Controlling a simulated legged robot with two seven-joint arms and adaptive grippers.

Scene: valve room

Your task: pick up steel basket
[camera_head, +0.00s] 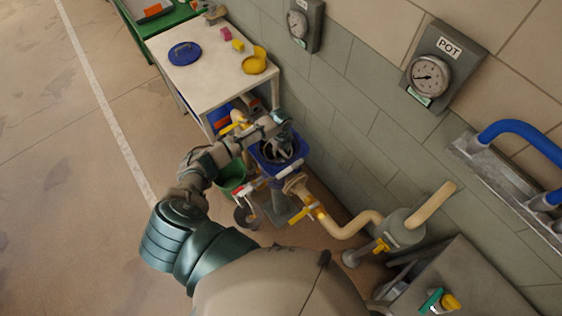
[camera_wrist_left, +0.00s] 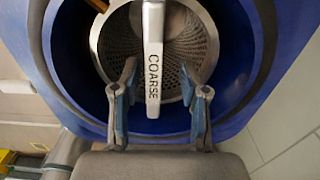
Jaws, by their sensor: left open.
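The steel basket (camera_wrist_left: 190,45) is a perforated metal cup with a rim, seated inside a round blue housing (camera_wrist_left: 65,60). A pale bar handle marked COARSE (camera_wrist_left: 153,50) crosses over its opening. My left gripper (camera_wrist_left: 159,80) is open, with one finger on each side of the handle's lower part and a gap to each side. I cannot tell the depth between fingertips and handle. In the head view the blue housing (camera_head: 258,160) stands on piping near the wall, and my left gripper (camera_head: 284,149) hides most of the basket. My right gripper is not in view.
A white table (camera_head: 205,75) with a blue lid (camera_head: 185,53) and a yellow bowl (camera_head: 254,65) stands beyond. A green bucket (camera_head: 231,177) is left of the housing. Pipes (camera_head: 345,228) with yellow valve handles run right along the wall. Open floor lies left.

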